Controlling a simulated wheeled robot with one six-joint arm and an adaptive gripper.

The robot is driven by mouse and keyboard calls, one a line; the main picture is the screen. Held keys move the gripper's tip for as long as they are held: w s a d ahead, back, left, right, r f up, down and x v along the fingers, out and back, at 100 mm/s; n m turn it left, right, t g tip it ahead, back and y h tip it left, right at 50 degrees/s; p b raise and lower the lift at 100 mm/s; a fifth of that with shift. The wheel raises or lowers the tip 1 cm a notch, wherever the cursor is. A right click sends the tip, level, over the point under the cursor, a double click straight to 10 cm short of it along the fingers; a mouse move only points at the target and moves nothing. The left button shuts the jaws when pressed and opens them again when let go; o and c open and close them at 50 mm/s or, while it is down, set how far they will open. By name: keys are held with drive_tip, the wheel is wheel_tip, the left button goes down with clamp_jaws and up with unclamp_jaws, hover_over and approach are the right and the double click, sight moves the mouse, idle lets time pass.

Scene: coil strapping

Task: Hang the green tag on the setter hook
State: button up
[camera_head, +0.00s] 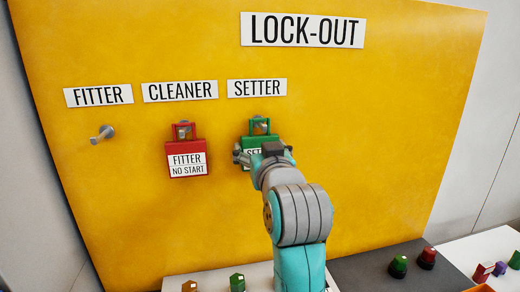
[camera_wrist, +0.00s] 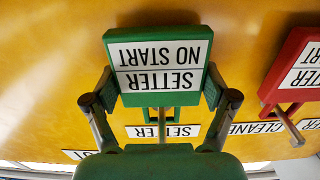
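The green tag (camera_head: 256,141), reading SETTER NO START, is upright at the yellow board under the SETTER label (camera_head: 257,88). In the head view the setter hook (camera_head: 262,124) shows within its loop; whether the tag's weight rests on it I cannot tell. My gripper (camera_head: 262,153) covers the tag's lower part there. In the wrist view, which is upside down, the fingers of my gripper (camera_wrist: 160,92) press against both side edges of the green tag (camera_wrist: 158,62).
A red tag (camera_head: 187,163), reading FITTER NO START, hangs on the cleaner hook, left of the green tag. The fitter hook (camera_head: 102,134) is bare. Below the board, several coloured tags and knobs stand on white and dark surfaces, including a red knob (camera_head: 427,258).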

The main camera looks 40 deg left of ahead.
drive_tip(key=shift+o, duration=0.6)
drive_tip(key=v, duration=1.2)
